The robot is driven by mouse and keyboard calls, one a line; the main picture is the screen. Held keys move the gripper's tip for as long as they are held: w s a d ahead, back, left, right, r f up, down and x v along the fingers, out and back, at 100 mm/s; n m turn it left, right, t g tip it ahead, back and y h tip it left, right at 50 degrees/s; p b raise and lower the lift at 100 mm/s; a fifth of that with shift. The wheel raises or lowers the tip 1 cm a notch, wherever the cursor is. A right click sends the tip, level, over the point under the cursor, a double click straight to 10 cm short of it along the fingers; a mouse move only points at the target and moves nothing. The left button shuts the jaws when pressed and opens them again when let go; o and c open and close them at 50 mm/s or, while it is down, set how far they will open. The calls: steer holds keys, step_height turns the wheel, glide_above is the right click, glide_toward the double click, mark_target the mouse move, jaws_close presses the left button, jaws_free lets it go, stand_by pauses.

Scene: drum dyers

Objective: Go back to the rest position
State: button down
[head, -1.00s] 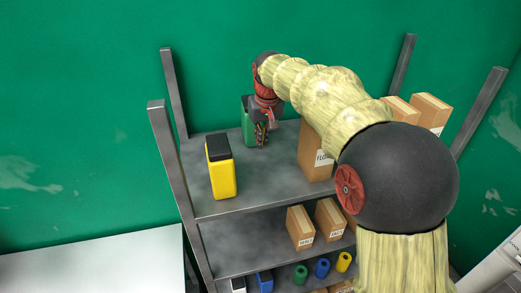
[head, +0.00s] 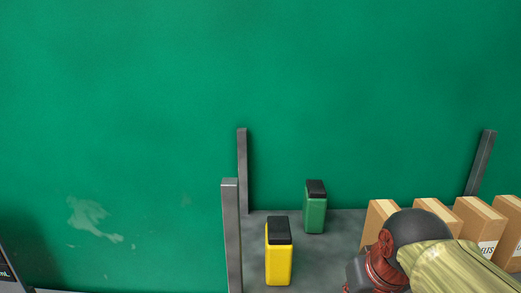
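My arm reaches in from the lower right, in front of the boxes on the shelf. The dark body of my gripper (head: 358,277) shows at the bottom edge, right of the canisters and apart from them. Its fingers are below the frame, so I cannot see whether it is open or shut. A green canister (head: 315,214) with a black top stands upright at the back of the grey shelf (head: 342,222). A yellow canister (head: 279,264) with a black top stands upright nearer, to its left.
Several cardboard boxes (head: 481,227) stand along the right of the shelf, partly hidden by my arm. Grey metal posts (head: 231,235) rise at the shelf's corners. A green wall (head: 260,80) is behind; the space above the shelf is clear.

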steer(key=s+f+b, duration=0.1)
steer(key=s+f, duration=0.7)
steer(key=s, duration=0.3)
step_height(320, 180, down, 25)
steer(key=b, duration=2.5)
steer(key=shift+w+t, duration=0.3)
